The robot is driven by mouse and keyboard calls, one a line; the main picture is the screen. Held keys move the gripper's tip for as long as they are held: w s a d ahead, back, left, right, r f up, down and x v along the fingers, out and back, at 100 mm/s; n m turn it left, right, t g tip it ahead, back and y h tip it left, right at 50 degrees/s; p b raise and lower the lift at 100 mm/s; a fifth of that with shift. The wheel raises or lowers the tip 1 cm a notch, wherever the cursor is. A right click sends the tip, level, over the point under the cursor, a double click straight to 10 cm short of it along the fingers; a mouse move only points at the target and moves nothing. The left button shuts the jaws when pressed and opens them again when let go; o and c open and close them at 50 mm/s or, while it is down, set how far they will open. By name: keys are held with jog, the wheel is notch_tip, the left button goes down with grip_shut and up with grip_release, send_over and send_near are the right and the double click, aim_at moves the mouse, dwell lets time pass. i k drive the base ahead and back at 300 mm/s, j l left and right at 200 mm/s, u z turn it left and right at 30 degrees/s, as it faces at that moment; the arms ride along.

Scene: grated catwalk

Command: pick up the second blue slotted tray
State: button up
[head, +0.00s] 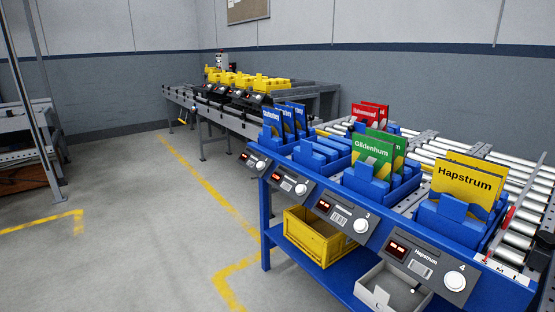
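Several blue slotted trays stand in a row on the blue workbench (265,225). The leftmost tray (274,147) holds blue cards. The second tray from the left (316,160) shows blue slots and blocks and no cards that I can make out. The third tray (366,187) holds green cards (372,152) reading "Gildenhum". The rightmost tray (441,224) holds yellow cards (466,181) reading "Hapstrum". Red cards (365,112) stand behind the third tray; their holder is partly hidden. My gripper is not in view.
Dark control panels with knobs line the bench front, including one marked 4 (425,268). A yellow crate (313,237) and a grey bin (388,290) sit on the lower shelf. A roller conveyor (513,190) runs behind. Open floor with yellow lines lies left.

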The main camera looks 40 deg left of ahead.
aim_at(328, 157)
jog(key=u, duration=1.2)
